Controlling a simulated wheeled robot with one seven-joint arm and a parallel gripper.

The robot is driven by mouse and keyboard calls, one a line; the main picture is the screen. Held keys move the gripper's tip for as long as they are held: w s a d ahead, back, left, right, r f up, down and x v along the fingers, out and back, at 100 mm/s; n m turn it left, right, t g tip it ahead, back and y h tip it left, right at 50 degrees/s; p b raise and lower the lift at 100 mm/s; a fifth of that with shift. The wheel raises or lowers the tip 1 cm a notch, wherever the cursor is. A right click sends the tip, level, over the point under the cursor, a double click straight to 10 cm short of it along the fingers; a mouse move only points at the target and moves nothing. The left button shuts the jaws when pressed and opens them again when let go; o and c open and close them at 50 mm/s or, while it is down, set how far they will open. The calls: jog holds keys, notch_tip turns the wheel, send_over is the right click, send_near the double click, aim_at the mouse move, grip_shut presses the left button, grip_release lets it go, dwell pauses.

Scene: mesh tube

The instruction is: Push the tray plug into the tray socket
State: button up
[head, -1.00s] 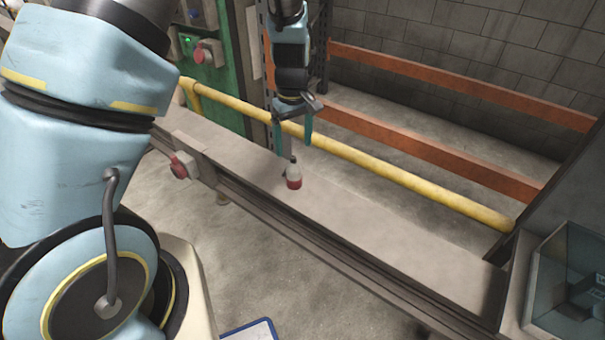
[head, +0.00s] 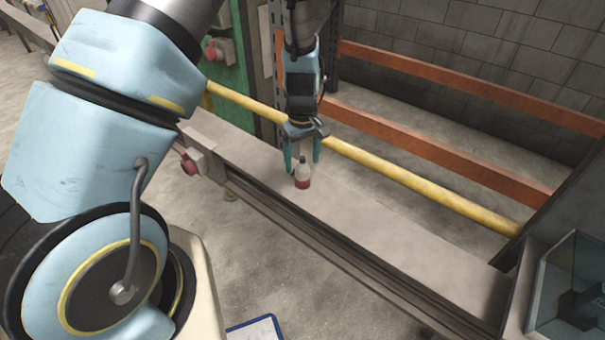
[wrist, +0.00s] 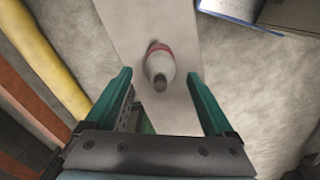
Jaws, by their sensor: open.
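The plug (head: 303,178), with a white body, red band and dark tip, stands upright on the grey beam-like tray (head: 400,235). It also shows in the wrist view (wrist: 160,64), ahead of my fingertips and roughly centred between them. My gripper (head: 303,156) is open and empty, its teal fingers pointing down just above and behind the plug. The open fingers also show in the wrist view (wrist: 158,84). A grey box with a red round front (head: 192,162) sits at the tray's near side, to the left; it may be the socket, but I cannot tell.
A yellow rail (head: 420,185) runs behind the tray, with orange beams (head: 440,150) beyond. A green cabinet (head: 222,85) with a red fitting stands at the back left. A glass-sided box (head: 572,290) is at the right end. The tray right of the plug is clear.

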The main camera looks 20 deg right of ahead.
aim_at(303, 173)
jog(key=shift+f+p, duration=1.05)
jog(key=shift+f, duration=1.45)
jog(key=c, duration=1.3)
